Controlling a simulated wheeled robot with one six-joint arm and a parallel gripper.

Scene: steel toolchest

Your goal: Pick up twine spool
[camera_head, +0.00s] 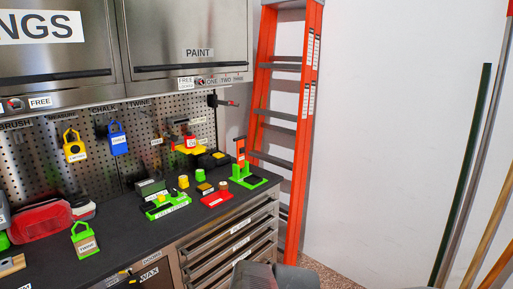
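The twine spool (85,242) stands on the dark countertop at the lower left. It has a bright green frame with a handle loop on top, a brown body and a white label whose small text seems to read TWINE. It looks upright and nothing holds it. My gripper's fingers are not in view. A dark grey rounded part at the bottom centre edge seems to be mine.
A red case (40,222) lies left of the spool. Yellow (75,147) and blue (118,140) holders hang on the pegboard (75,178). A green tray (166,208) and red tray (216,196) lie to the right. An orange ladder (303,130) stands beyond the chest.

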